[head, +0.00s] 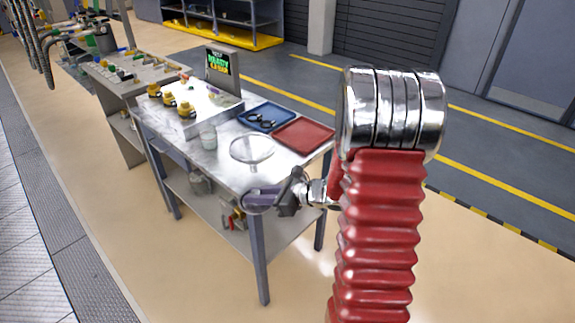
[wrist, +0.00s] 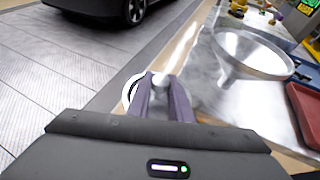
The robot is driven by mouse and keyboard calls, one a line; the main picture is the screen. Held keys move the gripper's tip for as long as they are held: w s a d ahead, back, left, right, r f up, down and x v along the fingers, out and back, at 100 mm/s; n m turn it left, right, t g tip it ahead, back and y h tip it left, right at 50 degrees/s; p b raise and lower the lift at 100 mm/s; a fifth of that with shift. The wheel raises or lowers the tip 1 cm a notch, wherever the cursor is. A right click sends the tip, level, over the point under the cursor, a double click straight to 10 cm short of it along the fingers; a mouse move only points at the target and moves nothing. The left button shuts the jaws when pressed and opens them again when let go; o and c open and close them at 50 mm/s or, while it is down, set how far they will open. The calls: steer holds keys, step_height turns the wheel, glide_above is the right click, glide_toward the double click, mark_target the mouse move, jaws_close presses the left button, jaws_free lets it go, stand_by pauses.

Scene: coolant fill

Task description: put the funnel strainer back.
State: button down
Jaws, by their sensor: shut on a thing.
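The funnel (head: 252,149) is a wide, shiny, see-through or metal cone near the front right part of the metal workbench. In the wrist view the funnel (wrist: 252,52) is at the upper right, mouth up, with its narrow spout pointing down. My gripper (head: 262,198) is at the bench's near corner, apart from the funnel. Its purple-grey fingers (wrist: 164,100) are shut on a small round strainer (wrist: 128,94), of which a pale rim and a whitish knob show in the wrist view. The fingers and gripper body hide most of the strainer.
The bench (head: 190,148) holds a clear beaker (head: 208,137), several yellow-capped items, a small display (head: 222,66), a blue tray (head: 266,116) with dark parts and an empty red tray (head: 304,134). A lower shelf (head: 215,215) holds more items.

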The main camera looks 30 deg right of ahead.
steer(key=a+f+n+g+y, duration=0.3)
steer(key=a+f, duration=0.4)
steer(key=a, duration=0.4)
steer(key=shift+s+a+f+n, duration=0.2)
steer(key=shift+s+f+n, duration=0.1)
steer(key=shift+f+n, duration=0.1)
